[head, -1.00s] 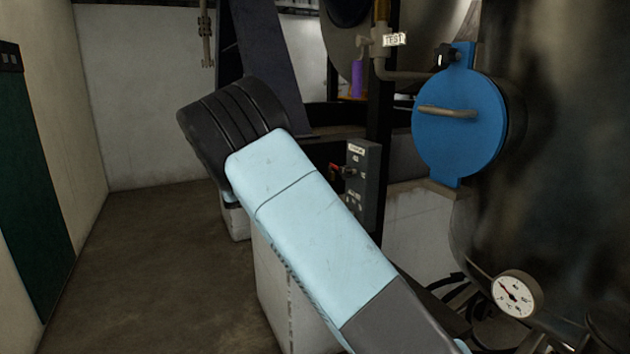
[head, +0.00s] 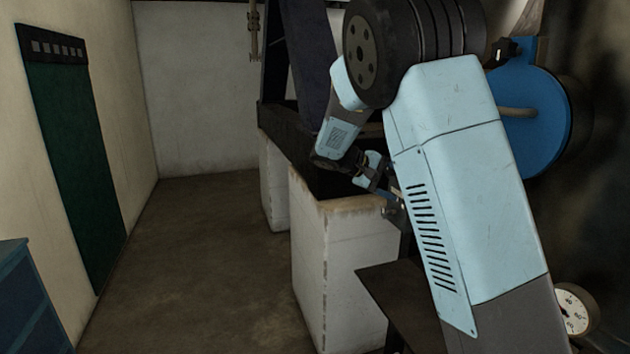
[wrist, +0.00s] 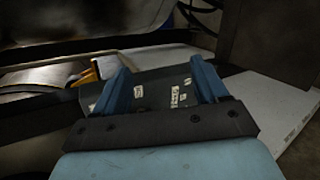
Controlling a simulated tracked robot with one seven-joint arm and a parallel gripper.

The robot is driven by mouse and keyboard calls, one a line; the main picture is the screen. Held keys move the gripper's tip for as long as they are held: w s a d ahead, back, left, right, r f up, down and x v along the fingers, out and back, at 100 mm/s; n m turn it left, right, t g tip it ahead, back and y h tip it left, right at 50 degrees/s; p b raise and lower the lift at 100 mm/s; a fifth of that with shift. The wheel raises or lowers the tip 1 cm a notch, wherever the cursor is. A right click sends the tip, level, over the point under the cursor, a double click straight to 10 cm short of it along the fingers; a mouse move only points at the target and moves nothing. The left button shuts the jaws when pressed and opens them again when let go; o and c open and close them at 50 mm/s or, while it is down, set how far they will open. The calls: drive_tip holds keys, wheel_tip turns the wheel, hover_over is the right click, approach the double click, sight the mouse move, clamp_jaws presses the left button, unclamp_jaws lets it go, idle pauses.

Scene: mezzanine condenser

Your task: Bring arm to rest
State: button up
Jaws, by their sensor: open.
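My arm rises from the lower right of the head view, bends at a dark ribbed joint and folds down to my gripper (head: 393,208). My gripper is small there and partly hidden by my own arm. In the wrist view my gripper (wrist: 163,82) shows two blue fingers set well apart, open. A dark grey box face with white labels (wrist: 165,92) lies beyond and between the fingers. I cannot tell whether they touch it. A yellow-orange part (wrist: 86,76) sits just left of the left finger.
White plinth blocks (head: 335,265) stand below my gripper. A blue round door (head: 545,125) is partly behind my arm at right, with a gauge (head: 573,309) below. A blue cabinet (head: 25,300) stands lower left. The floor (head: 205,260) between is clear.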

drive_tip(key=s+d+r+m+g+y, duration=0.1)
drive_tip(key=s+d+y, duration=0.35)
drive_tip(key=s, duration=0.35)
drive_tip(key=s+a+r+m+t+y, duration=0.1)
drive_tip(key=s+y, duration=0.3)
drive_tip(key=s, duration=1)
drive_tip(key=s+a+r+m+t+y, duration=0.1)
drive_tip(key=s+r+m+t+y, duration=0.1)
drive_tip(key=s, duration=1.3)
drive_tip(key=shift+a+r+m+t+y, duration=0.25)
drive_tip(key=shift+a+m+t+y, duration=0.1)
drive_tip(key=shift+t+y, duration=0.55)
